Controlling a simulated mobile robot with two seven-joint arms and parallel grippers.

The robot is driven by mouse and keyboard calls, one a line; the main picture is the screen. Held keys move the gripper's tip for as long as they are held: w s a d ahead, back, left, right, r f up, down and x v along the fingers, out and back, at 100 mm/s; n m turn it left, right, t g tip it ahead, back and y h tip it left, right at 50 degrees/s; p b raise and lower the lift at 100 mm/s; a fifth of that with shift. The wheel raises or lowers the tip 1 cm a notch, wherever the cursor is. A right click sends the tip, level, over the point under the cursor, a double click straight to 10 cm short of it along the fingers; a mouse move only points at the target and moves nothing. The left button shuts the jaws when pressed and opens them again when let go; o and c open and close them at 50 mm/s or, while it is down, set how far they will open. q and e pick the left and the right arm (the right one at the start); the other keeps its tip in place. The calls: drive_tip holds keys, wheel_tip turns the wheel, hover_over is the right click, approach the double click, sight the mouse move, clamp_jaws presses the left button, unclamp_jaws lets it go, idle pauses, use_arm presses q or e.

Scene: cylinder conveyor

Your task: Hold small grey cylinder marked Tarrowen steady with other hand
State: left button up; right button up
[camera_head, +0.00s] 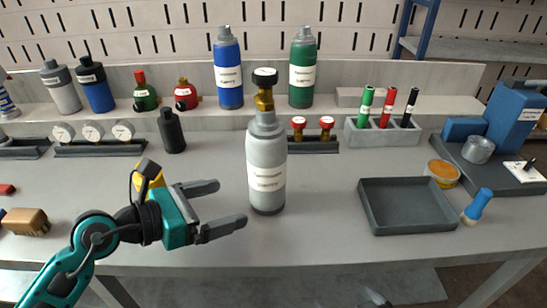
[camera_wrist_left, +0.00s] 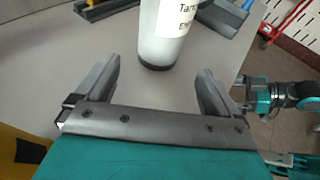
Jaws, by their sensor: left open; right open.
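The small grey cylinder (camera_head: 267,150) stands upright on the bench at the middle of the head view, with a brass valve and black knob (camera_head: 264,85) on top. Its lower part (camera_wrist_left: 160,45) shows in the left wrist view, where the label begins "Tarr". My left gripper (camera_head: 231,203) is open and empty, left of the cylinder. Its fingers point at the cylinder's lower body, which stands just beyond the fingertips. My right gripper (camera_wrist_left: 243,95) shows at the right of the left wrist view, away from the cylinder and beyond the bench edge.
A dark empty tray (camera_head: 407,226) lies to the right, with a blue-handled brush (camera_head: 477,205) beside it. Blue (camera_head: 228,70) and green (camera_head: 302,70) cylinders stand on the ledge behind. A small black bottle (camera_head: 171,132) stands behind my left gripper.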

sight(252, 196)
use_arm(q)
drive_tip(key=shift+b+x, duration=0.7)
drive_tip(key=shift+x, duration=4.3)
drive_tip(key=shift+f, duration=0.1)
drive_tip(key=c, duration=0.6)
drive_tip(key=shift+a, duration=0.1)
